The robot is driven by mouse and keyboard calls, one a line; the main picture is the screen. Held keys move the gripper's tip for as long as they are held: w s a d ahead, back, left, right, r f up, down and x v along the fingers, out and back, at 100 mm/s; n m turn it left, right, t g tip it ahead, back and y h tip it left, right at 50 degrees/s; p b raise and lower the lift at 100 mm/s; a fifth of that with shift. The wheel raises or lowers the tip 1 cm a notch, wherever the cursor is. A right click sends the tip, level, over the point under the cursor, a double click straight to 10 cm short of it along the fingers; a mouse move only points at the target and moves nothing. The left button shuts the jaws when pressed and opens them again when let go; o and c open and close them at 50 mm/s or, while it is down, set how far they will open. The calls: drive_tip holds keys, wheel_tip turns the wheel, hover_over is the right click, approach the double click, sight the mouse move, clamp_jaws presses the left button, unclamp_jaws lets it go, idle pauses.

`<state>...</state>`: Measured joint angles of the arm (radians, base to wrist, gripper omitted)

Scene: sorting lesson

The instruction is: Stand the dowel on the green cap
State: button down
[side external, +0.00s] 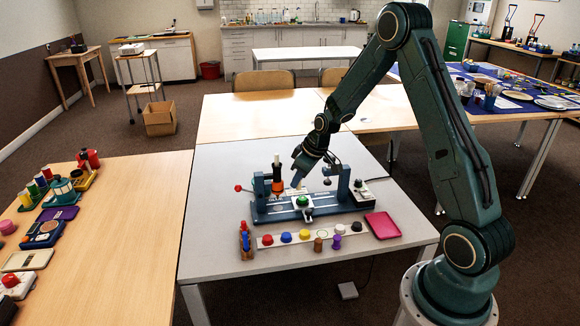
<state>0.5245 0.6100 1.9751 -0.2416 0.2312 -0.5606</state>
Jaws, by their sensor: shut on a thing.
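The green cap (303,201) sits on the front middle of the fixture, just below and slightly right of the held piece. I cannot tell whether the held piece touches anything.
The fixture (268,212) has upright posts on both sides and an orange-collared dark spindle (277,173) left of my gripper. In front lie several coloured caps on a pale strip (279,242), and a magenta tray (383,225) at right. The table's left part is clear.

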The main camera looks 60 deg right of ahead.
drive_tip(key=w+d+f+m+g+h, duration=0.1)
drive_tip(key=w+d+f+m+h, duration=0.2)
drive_tip(key=d+m, duration=0.5)
drive_tip(key=shift+m, duration=0.9)
drive_tip(key=shift+w+f, duration=0.1)
drive_tip(key=shift+f, duration=0.1)
drive_tip(key=shift+f, duration=2.85)
drive_tip(key=shift+f, duration=0.3)
drive_tip(key=c, duration=0.9)
unclamp_jaws()
drive_tip(key=shift+r+h, duration=0.1)
drive_tip(key=shift+h, duration=0.2)
